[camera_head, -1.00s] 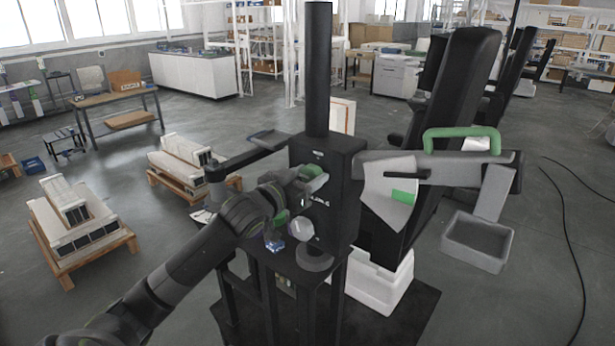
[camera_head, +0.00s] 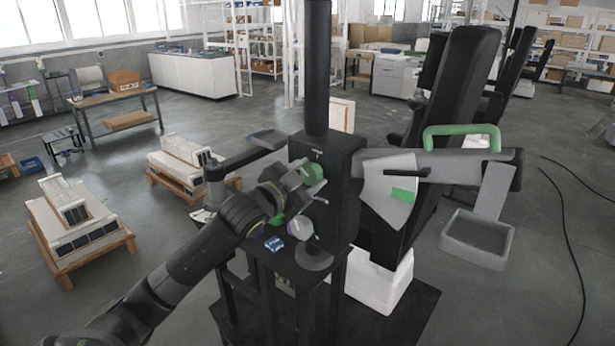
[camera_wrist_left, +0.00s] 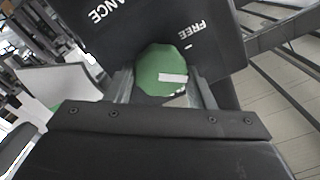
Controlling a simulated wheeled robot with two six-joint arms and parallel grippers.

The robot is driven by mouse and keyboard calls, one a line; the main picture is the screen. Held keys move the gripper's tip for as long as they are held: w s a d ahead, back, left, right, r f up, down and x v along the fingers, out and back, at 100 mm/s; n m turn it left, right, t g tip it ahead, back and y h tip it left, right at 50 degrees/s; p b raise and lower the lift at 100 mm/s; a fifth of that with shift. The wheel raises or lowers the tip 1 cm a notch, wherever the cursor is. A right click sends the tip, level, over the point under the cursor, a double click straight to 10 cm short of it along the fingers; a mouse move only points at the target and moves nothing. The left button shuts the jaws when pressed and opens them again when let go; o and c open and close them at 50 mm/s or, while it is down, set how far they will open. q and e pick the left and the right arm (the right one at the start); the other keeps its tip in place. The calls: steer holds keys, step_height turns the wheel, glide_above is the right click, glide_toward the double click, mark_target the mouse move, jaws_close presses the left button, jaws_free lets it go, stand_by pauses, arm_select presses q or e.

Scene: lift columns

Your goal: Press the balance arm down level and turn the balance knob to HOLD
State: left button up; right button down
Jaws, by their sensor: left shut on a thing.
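The balance knob (camera_wrist_left: 162,70) is green with a white mark running from its middle to the right edge in the left wrist view. HOLD is not visible. The grey balance arm (camera_head: 455,165) extends right from the housing and looks close to level. It carries a green handle (camera_head: 462,130) and a hanging grey tray (camera_head: 478,238). My right gripper is out of view.
A black stand (camera_head: 268,285) below the housing holds a small blue item (camera_head: 274,243) and a round-based grey object (camera_head: 314,257). A white block (camera_head: 380,285) stands behind it. Pallets with white boxes (camera_head: 75,225) lie on the floor at left.

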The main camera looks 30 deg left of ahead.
arm_select(q)
steer(key=shift+m, duration=0.5)
steer(key=o, duration=0.9)
steer(key=shift+o, duration=0.2)
steer(key=shift+s+f, duration=0.1)
steer(key=shift+s, duration=0.45)
steer(key=s+a+p, duration=0.1)
steer(key=s+p, duration=0.2)
steer(key=s, duration=1.3)
steer(key=shift+s+a, duration=0.1)
steer(key=shift+a, duration=0.05)
